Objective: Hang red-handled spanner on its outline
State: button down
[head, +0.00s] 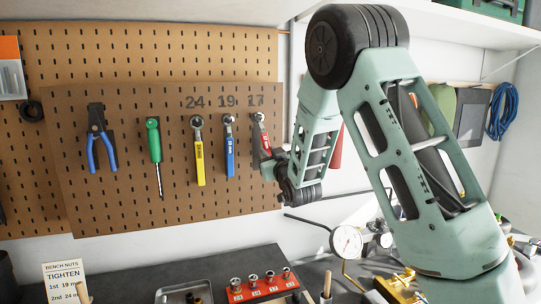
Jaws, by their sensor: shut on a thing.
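The red-handled spanner (264,140) is upright at the right side of the brown pegboard (110,215), its metal ring end at the top, just under the number 17. My gripper (269,163) is shut on the lower part of its red handle and hides the handle's lower end. I cannot tell whether the spanner touches the board or hangs on a hook.
A blue-handled spanner (230,155) hangs close to the left under 19, and a yellow one (199,160) under 24. A green screwdriver (154,145) and blue pliers (99,140) hang further left. Below stand a red socket rack (262,291) and a dial gauge (346,242).

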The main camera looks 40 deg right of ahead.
jog(key=c, duration=1.2)
grip_release()
jog(key=b+v, duration=1.6)
jog(key=v, duration=0.1)
jog(key=shift+s+b, duration=0.2)
jog(key=shift+b, duration=0.1)
jog(key=shift+f, duration=0.1)
